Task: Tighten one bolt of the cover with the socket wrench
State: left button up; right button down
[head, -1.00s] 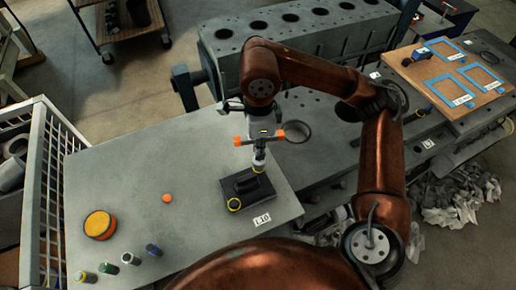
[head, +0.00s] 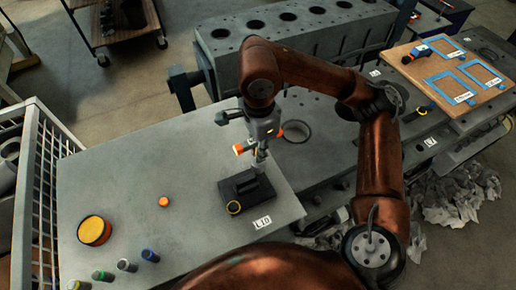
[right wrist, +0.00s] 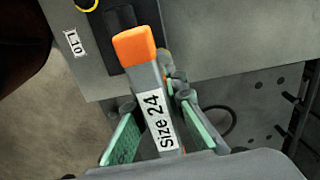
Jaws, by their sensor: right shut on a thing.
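My right gripper (head: 262,138) is above the cover's far right part, shut on the socket wrench (head: 238,149). The wrench has orange handle ends, and its shaft points down to the cover's far right corner. In the right wrist view the wrench (right wrist: 158,112) reads "Size 24" and lies between green finger pads. The bolt under the socket is hidden. My left gripper is out of view.
An engine block (head: 300,45) is behind. A wooden board (head: 450,75) with blue frames lies at the right.

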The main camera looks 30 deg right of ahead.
jog(key=shift+f, duration=0.35)
jog(key=shift+r+m, duration=0.15)
jog(key=shift+m, duration=0.15)
jog(key=m+p, duration=0.1)
jog(key=m, duration=0.1)
jog(key=shift+r+m+p, duration=0.1)
jog(key=shift+m+p, duration=0.2)
jog(key=shift+p, duration=0.1)
jog(key=m+p, duration=0.1)
jog(key=m, duration=0.3)
jog(key=shift+p, duration=0.4)
jog(key=shift+f+m, duration=0.2)
jog(key=shift+m, duration=0.3)
jog(key=shift+f+n, duration=0.1)
jog(key=shift+n, duration=0.3)
jog(key=c, duration=2.5)
grip_release()
jog(key=shift+c, duration=0.2)
grip_shut()
